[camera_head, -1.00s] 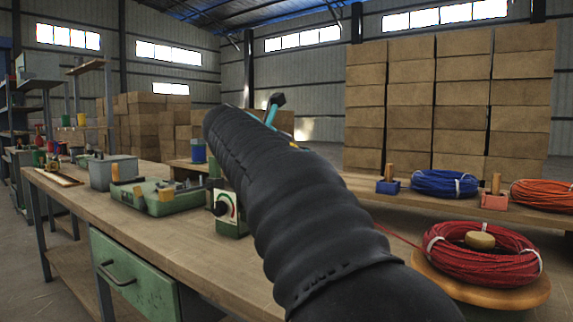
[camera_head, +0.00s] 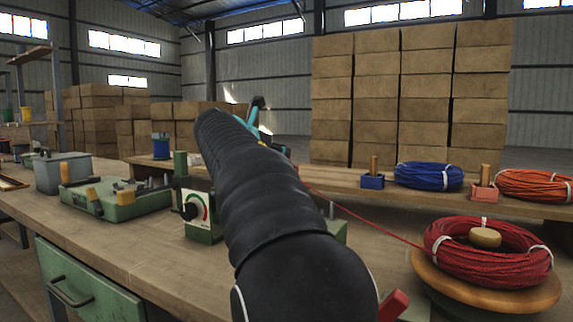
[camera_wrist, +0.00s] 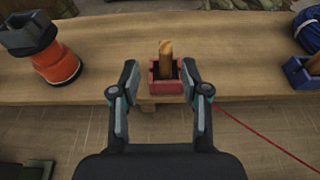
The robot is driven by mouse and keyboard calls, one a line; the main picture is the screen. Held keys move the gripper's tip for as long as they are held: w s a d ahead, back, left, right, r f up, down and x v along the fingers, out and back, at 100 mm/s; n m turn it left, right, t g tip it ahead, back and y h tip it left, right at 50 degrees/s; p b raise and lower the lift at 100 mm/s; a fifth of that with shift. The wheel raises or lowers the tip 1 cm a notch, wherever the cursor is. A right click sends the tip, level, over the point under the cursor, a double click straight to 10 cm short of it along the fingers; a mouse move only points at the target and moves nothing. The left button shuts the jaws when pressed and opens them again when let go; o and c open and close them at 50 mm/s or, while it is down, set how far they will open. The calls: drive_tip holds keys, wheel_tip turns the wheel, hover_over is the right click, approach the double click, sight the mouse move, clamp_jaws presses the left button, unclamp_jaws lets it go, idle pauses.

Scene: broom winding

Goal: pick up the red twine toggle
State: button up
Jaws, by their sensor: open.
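The red twine toggle, a wooden peg (camera_wrist: 166,57), stands upright in a small red holder (camera_wrist: 158,86) at the front edge of a plank shelf in the wrist view. My gripper (camera_wrist: 158,72) is open and empty, with one finger on each side of the holder and peg. I cannot tell how far its fingertips are from the peg. A red twine line (camera_wrist: 262,136) runs up toward the right finger, where its end is hidden. In the head view my arm hides the red holder and peg, and the twine runs to the red coil (camera_head: 490,262).
A blue holder (camera_head: 372,181) with a peg stands beside a blue coil (camera_head: 428,180). A pinkish-red holder (camera_head: 484,194) stands beside an orange coil (camera_head: 535,187). An orange-and-grey object (camera_wrist: 58,62) is left of the red holder. A dial box (camera_head: 200,217) stands on the bench.

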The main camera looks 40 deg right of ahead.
drive_tip(key=shift+s+d+r+b+x, duration=0.1)
drive_tip(key=shift+x, duration=0.8)
drive_tip(key=shift+s+d+r+b+x, duration=0.1)
drive_tip(key=shift+x, duration=0.8)
drive_tip(key=shift+s+r+b+x, duration=0.1)
drive_tip(key=shift+x, duration=0.75)
drive_tip(key=shift+f, duration=0.1)
drive_tip(key=shift+c, duration=0.3)
clamp_jaws()
